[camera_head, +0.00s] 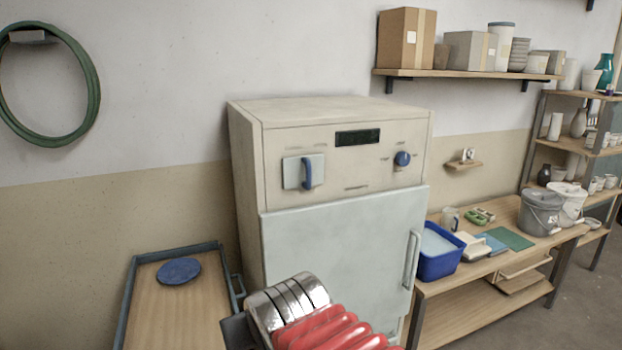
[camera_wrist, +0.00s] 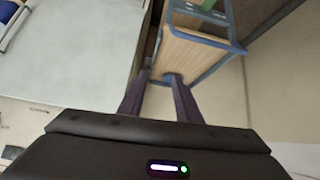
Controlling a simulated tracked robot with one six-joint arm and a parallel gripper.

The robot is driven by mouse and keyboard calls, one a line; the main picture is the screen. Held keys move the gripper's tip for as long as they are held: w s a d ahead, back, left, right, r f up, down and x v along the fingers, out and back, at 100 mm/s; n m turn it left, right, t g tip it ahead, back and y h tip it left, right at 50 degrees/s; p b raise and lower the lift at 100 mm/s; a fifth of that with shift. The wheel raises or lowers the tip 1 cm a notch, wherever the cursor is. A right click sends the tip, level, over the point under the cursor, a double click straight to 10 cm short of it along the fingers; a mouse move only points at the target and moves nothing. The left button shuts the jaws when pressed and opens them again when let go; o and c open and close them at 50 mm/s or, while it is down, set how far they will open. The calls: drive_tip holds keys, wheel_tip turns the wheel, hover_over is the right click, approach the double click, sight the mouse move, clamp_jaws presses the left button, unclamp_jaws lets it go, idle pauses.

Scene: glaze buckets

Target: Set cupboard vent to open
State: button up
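The cupboard (camera_head: 335,215) is beige with a pale door. Its upper panel carries a blue upright lever (camera_head: 308,173) on a light plate at left and a round blue knob (camera_head: 402,159) at right. Small labels surround the knob, too small to read, so I cannot tell which control is the vent. In the wrist view, the cupboard door (camera_wrist: 80,50) fills the left side. My gripper (camera_wrist: 157,76) has two dark fingers apart, with nothing seen held. In the head view, my arm covers the bottom middle and the fingers cannot be made out.
A wooden-topped trolley (camera_head: 205,305) with a blue disc (camera_head: 179,271) stands left of the cupboard. At right, a bench (camera_head: 478,282) holds a blue basin (camera_head: 437,263) and buckets (camera_head: 540,211). A wall shelf (camera_head: 465,73) hangs above.

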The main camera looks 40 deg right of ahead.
drive_tip(key=w+d+r+m+t+h, duration=0.1)
drive_tip(key=w+d+r+t+h, duration=0.2)
drive_tip(key=d, duration=0.8)
drive_tip(key=w+d+r+m+t+h, duration=0.2)
drive_tip(key=w+d+r+t+h, duration=0.1)
drive_tip(key=w+d+r, duration=0.4)
drive_tip(key=d+r+t, duration=0.1)
drive_tip(key=d+r, duration=0.2)
drive_tip(key=d, duration=0.1)
drive_tip(key=shift+d+r, duration=0.35)
drive_tip(key=shift+d, duration=0.05)
drive_tip(key=shift+w, duration=0.2)
